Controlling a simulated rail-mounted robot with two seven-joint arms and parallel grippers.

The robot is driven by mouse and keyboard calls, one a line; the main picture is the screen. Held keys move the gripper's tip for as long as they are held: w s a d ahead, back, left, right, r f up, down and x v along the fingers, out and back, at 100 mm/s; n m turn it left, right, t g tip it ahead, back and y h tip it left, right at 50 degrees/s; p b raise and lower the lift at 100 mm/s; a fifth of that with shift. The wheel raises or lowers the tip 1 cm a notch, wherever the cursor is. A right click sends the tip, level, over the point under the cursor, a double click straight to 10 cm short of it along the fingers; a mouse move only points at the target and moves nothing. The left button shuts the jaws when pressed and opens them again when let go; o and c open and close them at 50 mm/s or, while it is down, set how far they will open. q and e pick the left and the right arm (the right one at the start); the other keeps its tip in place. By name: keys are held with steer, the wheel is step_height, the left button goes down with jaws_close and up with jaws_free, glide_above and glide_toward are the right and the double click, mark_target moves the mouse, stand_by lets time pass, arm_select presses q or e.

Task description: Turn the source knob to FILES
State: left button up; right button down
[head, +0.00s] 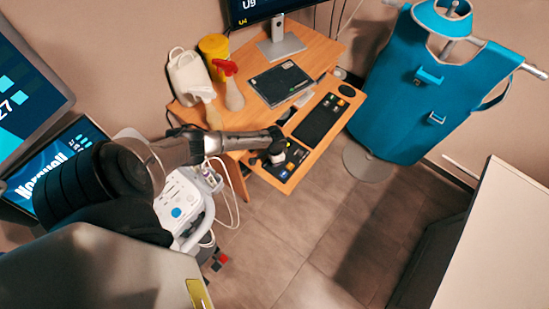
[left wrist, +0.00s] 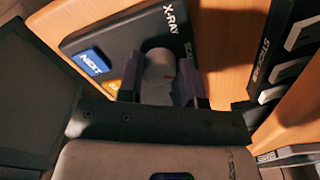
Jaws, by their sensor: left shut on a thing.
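The source knob is a pale grey cylinder (left wrist: 159,68) on a black panel (left wrist: 119,42), which is lettered X-RAY and has a blue NEXT button (left wrist: 90,61). In the left wrist view my left gripper (left wrist: 161,86) has a finger on each side of the knob and is shut on it. The knob's pointer and the FILES mark cannot be made out. In the head view the left gripper (head: 275,156) is at the panel (head: 286,168) on the desk's front tray, hiding the knob. My right gripper is not in view.
A keyboard (head: 320,120) lies beside the panel. A teal apron (head: 400,95) hangs at right.

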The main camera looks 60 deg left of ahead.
arm_select(q)
steer(key=shift+m, duration=1.9)
steer(key=o, duration=0.9)
steer(key=shift+o, duration=0.2)
steer(key=shift+r, duration=0.35)
step_height(320, 180, up, 13)
steer(key=p, duration=0.3)
